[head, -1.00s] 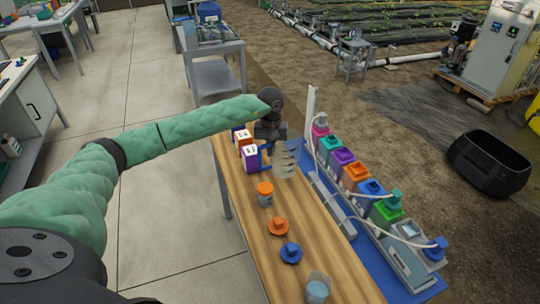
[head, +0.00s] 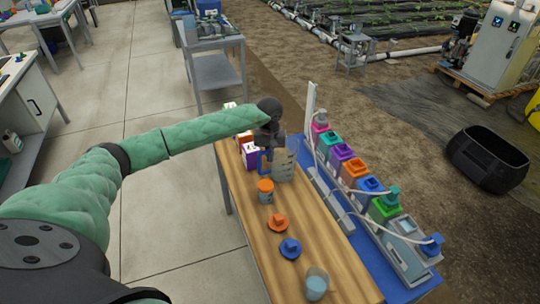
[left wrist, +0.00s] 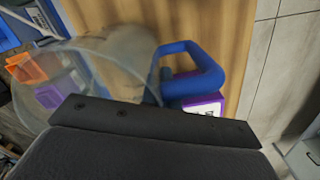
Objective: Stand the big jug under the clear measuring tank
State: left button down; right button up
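The big jug (head: 284,165) is clear, with a blue handle (head: 264,162), at the far part of the wooden table. In the left wrist view its clear wall and rim (left wrist: 90,55) and blue handle (left wrist: 215,65) fill the upper middle. My left gripper (head: 272,143) is at the handle side of the jug, which moves along with it; it appears shut on the jug, though its fingertips are hidden. Whether the jug touches the table is unclear. I cannot make out the clear measuring tank for certain. My right gripper is not in view.
The wooden table (head: 318,250) holds purple-and-white boxes (head: 250,156), an orange-lidded jar (head: 265,190), orange (head: 278,222) and blue (head: 290,248) caps, and a clear beaker (head: 317,285). Several coloured bottles (head: 356,172) and a white post (head: 310,105) stand along its right side.

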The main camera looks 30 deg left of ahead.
pick_arm(q)
jog(key=c, duration=1.7)
grip_release()
jog(key=shift+f, duration=0.1)
